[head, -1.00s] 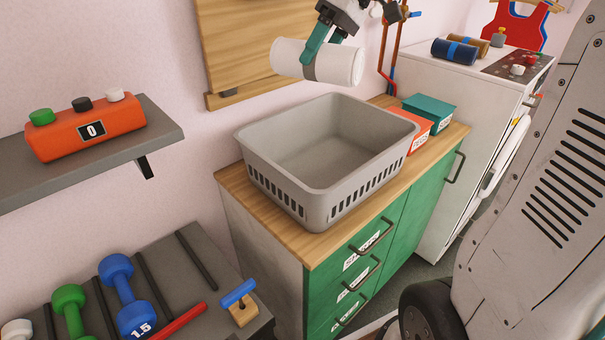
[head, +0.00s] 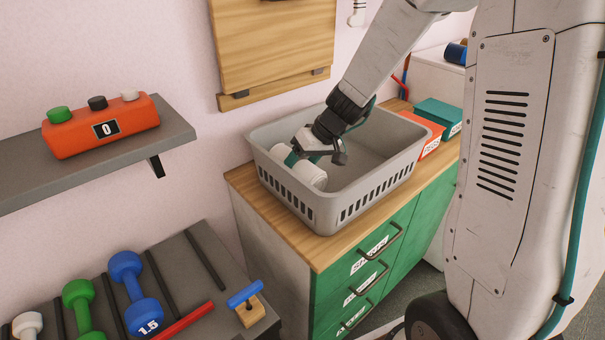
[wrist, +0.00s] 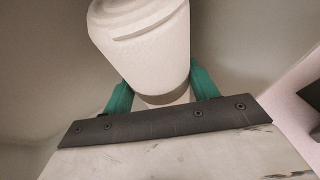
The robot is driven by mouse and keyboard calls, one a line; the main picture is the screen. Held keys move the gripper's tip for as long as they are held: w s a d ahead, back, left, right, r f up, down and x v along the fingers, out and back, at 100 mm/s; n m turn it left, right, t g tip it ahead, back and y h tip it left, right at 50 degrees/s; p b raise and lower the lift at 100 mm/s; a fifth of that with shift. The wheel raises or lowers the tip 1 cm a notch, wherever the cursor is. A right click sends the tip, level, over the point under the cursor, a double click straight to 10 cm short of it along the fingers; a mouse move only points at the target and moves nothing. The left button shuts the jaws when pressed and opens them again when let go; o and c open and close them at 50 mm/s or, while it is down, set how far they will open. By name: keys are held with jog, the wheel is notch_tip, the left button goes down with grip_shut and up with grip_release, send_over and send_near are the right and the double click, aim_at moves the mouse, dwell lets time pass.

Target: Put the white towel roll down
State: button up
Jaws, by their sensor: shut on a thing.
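The white towel roll (head: 310,172) is inside the grey laundry basket (head: 385,185), near its left end. In the wrist view the roll (wrist: 142,45) sits between the two green fingers of my gripper (wrist: 162,95). My gripper (head: 301,160) reaches down into the basket from above and is shut on the roll.
The basket stands on a wooden worktop (head: 245,178) over green drawers. An orange box (head: 428,135) and a teal box (head: 440,115) stand right of it. Dumbbells (head: 135,290) lie on a rack at the lower left. A shelf (head: 110,165) holds an orange counter (head: 100,128).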

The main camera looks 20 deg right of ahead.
jog(key=shift+f, duration=1.55)
jog(key=shift+f, duration=0.15)
jog(key=o, duration=1.2)
jog(key=shift+c, duration=0.2)
